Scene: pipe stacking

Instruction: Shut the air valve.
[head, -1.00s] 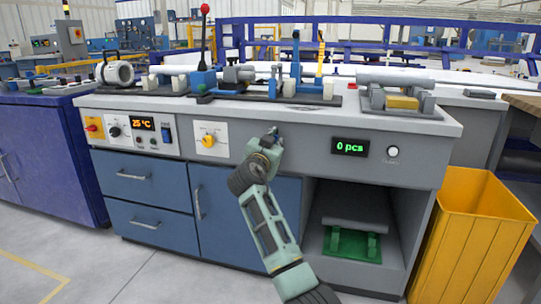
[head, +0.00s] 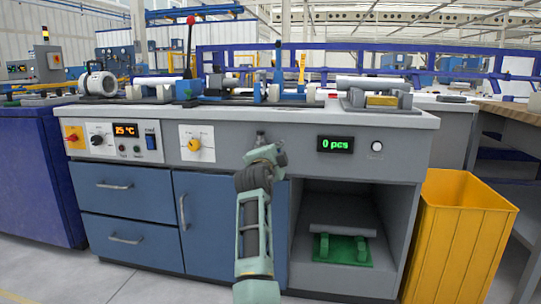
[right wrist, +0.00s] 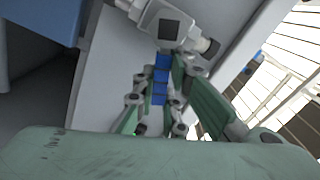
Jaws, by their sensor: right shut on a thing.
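The air valve is a pale grey fitting (right wrist: 165,28) with a dark square face, mounted on the bench's grey front panel. It shows small and grey in the head view (head: 260,135), just above my gripper. Its blue handle (right wrist: 160,82) runs down between my fingers in the right wrist view. My right gripper (head: 268,154) is shut on this handle, with green and grey fingers on both sides. It also shows in the right wrist view (right wrist: 160,100). The fingers partly cover the handle's lower end. My left gripper is out of view.
A yellow knob (head: 194,145) is left of the valve, and a display reading "0 pcs" (head: 336,144) is to its right. An open shelf (head: 330,265) with a green stand lies below right. A yellow bin (head: 455,245) stands beside the bench.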

